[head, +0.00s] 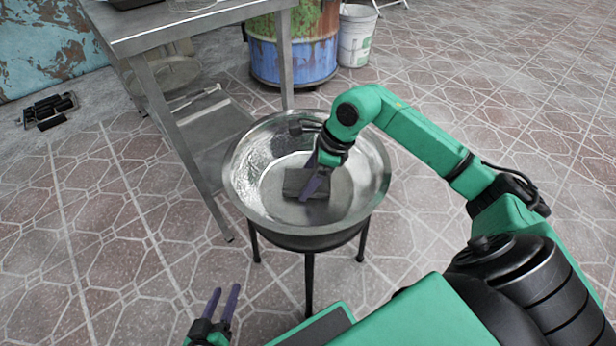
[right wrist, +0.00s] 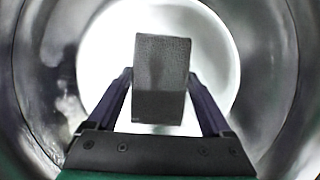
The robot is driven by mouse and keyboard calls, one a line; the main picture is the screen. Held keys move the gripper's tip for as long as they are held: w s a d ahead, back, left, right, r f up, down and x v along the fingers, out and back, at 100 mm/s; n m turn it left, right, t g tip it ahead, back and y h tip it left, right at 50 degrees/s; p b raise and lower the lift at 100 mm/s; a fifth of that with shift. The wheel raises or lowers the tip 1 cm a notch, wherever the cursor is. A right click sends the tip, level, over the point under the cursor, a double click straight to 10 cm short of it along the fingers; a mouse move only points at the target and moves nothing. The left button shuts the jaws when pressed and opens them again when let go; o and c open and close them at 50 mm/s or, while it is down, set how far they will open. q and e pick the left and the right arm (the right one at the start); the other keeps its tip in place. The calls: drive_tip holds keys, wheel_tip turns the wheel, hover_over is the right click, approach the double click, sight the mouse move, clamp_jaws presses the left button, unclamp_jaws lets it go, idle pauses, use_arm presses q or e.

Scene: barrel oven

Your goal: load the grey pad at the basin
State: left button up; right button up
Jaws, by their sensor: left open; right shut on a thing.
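The grey pad (head: 298,183) is a dark grey block inside the metal basin (head: 240,190). My right gripper (head: 314,186) reaches down into the basin and is shut on the pad. In the right wrist view the pad (right wrist: 161,80) stands between the two purple fingers, with the pale basin floor (right wrist: 215,50) behind it. I cannot tell whether the pad touches the basin floor. My left gripper (head: 222,303) is open and empty, low at the front, left of the basin.
The basin stands on a black-legged stand (head: 309,275). A steel table (head: 180,30) with a lower shelf is close on its left. A rusty blue and green barrel (head: 300,62) and a white bucket (head: 354,38) stand behind. The tiled floor at the right is clear.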

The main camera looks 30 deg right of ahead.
sight(308, 179)
drive_tip(key=shift+f, duration=0.1)
wheel_tip(308, 179, up, 7)
drive_tip(key=p, duration=0.5)
idle(0.7)
